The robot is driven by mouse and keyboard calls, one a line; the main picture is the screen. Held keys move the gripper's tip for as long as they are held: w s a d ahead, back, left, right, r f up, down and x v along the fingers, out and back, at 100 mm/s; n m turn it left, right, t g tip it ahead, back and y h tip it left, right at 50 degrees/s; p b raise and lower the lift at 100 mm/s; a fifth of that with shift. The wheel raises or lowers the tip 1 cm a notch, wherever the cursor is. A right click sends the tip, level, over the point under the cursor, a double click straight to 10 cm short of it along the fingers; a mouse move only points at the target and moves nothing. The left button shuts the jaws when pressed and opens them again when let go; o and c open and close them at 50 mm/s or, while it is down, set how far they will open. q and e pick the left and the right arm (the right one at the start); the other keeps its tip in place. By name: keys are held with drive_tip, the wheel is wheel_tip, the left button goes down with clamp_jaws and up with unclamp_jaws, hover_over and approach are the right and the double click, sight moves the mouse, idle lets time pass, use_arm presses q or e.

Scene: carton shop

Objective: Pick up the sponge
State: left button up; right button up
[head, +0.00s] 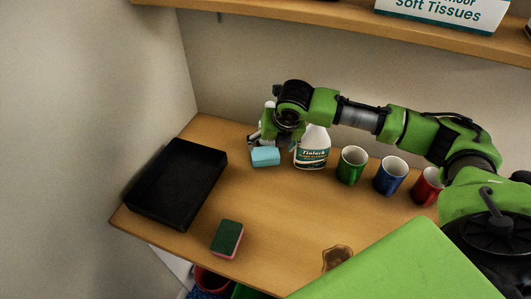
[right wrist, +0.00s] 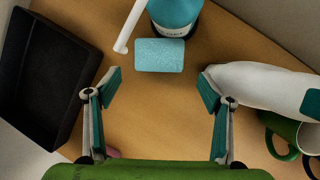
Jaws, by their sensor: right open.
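A light blue block, likely a sponge (head: 265,157), lies on the wooden table near the back; it also shows in the right wrist view (right wrist: 160,55). A second sponge (head: 227,238), dark green on top and pink below, lies near the table's front edge. My right gripper (right wrist: 161,88) is open and empty, with the blue block ahead of the gap between its fingers. In the head view the right gripper (head: 262,138) is above and beside the blue block, partly hidden by its own wrist. My left gripper is not in view.
A black tray (head: 137,192) stands at the left. A white spray bottle (head: 312,152) is right of the block; a teal bottle (right wrist: 174,14) stands directly behind it. Green (head: 350,166), blue (head: 390,176) and red (head: 426,187) mugs stand rightward. The table's middle is clear.

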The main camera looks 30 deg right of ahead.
sight(266, 153)
drive_tip(key=x, duration=0.3)
drive_tip(key=shift+w+f+p, duration=0.15)
drive_tip(key=shift+w+p, duration=0.15)
drive_tip(key=shift+p, duration=0.05)
drive_tip(key=p+x, duration=0.1)
drive_tip(key=x, duration=0.3)
drive_tip(key=shift+w+f+p, duration=0.2)
drive_tip(key=shift+f+p, duration=0.05)
drive_tip(key=shift+p, duration=0.05)
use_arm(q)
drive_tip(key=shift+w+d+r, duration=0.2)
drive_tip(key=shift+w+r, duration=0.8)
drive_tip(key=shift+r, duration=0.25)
use_arm(e)
drive_tip(key=c, duration=0.6)
